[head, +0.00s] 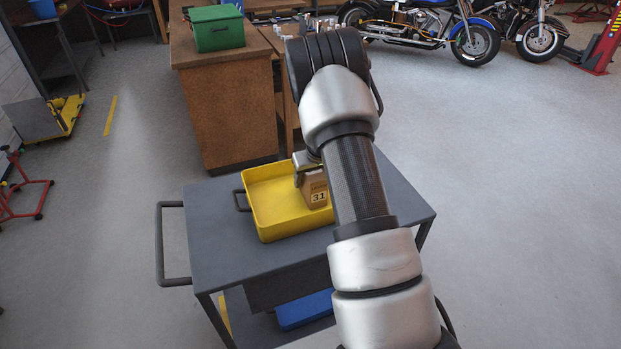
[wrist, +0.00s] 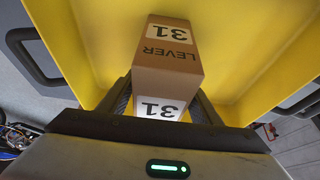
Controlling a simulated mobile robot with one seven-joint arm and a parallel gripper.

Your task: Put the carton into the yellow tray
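The brown carton (wrist: 167,62) is marked "LEVER" and "31", and the wrist view shows it between the two fingers of my gripper (wrist: 163,108). The fingers lie against its sides, so my gripper is shut on it. The yellow tray (wrist: 230,30) spreads behind the carton in the wrist view. In the head view the yellow tray (head: 268,190) sits on a grey cart, and the carton (head: 316,192) shows over the tray's right part. My arm hides the tray's right end and most of my gripper. I cannot tell whether the carton touches the tray floor.
The grey cart (head: 213,248) has a side handle (head: 160,243) and a blue bin (head: 304,310) on its lower shelf. A wooden cabinet (head: 226,112) with a green box (head: 217,28) on top stands behind it. Motorcycles (head: 425,25) stand at the back right. The floor right of the cart is clear.

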